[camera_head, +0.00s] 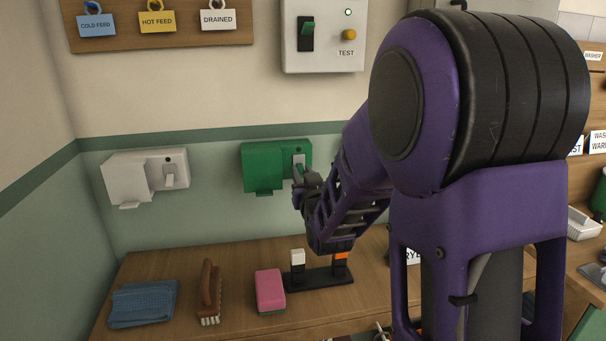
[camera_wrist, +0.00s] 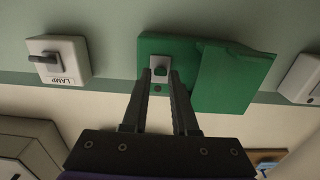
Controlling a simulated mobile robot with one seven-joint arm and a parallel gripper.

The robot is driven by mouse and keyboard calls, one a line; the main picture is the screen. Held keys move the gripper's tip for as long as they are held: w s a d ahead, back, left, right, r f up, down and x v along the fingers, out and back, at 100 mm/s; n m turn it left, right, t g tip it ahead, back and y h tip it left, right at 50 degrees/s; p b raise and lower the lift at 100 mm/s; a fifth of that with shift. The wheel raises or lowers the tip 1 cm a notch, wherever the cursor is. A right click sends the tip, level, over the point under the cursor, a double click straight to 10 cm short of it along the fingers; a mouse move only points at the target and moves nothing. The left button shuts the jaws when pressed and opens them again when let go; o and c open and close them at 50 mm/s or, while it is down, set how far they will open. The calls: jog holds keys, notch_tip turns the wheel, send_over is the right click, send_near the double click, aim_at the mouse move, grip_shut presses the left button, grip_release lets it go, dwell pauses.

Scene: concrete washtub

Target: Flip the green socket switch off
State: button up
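The green socket (camera_head: 262,168) is on the wall between a white socket and my arm. Its small switch (camera_head: 299,159) sits on a pale plate at the socket's right end. In the wrist view, which is upside down, the green socket (camera_wrist: 222,80) fills the upper middle and the switch (camera_wrist: 160,71) is at its left end. My gripper (camera_wrist: 159,78) is open, with its two fingertips apart and the switch seen between them. It also shows in the head view (camera_head: 299,172), just below the switch. I cannot tell whether the fingers touch it.
A white socket (camera_head: 145,177) is left of the green one. A lamp switch (camera_wrist: 57,59) is on its other side. Above is a control panel (camera_head: 323,36). A cloth (camera_head: 143,303), brush (camera_head: 208,290) and pink sponge (camera_head: 270,291) lie on the wooden counter below.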

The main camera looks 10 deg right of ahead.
grip_shut()
jog(key=shift+f+t, duration=0.25)
jog(key=shift+t, duration=0.05)
jog(key=shift+f+t, duration=0.1)
jog(key=shift+t, duration=0.4)
jog(key=shift+o, duration=2.3)
grip_release()
